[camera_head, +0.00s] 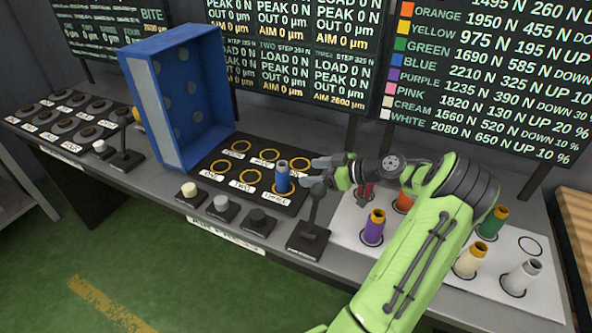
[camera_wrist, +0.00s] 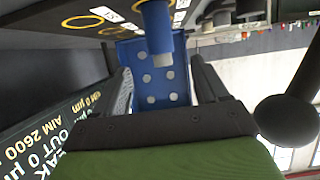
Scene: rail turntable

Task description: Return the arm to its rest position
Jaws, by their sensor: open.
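My gripper (camera_head: 312,172) is open and empty, at the end of my green arm. It is just right of a blue cylinder (camera_head: 283,178) that stands upright in the ring labelled three on the black plate (camera_head: 222,186). A small gap seems to lie between the fingertips and the cylinder. In the wrist view, the cylinder (camera_wrist: 158,35) shows ahead between the two open fingers (camera_wrist: 161,68). My forearm passes above the white board (camera_head: 348,228) and hides part of it.
A black lever (camera_head: 313,220) stands close below my gripper; its knob (camera_wrist: 288,120) looms in the wrist view. A tilted blue box (camera_head: 178,95) stands left. Purple (camera_head: 374,228), green (camera_head: 492,222), cream (camera_head: 471,260) and white (camera_head: 521,277) cylinders stand around my arm. Screens (camera_head: 300,50) rise behind.

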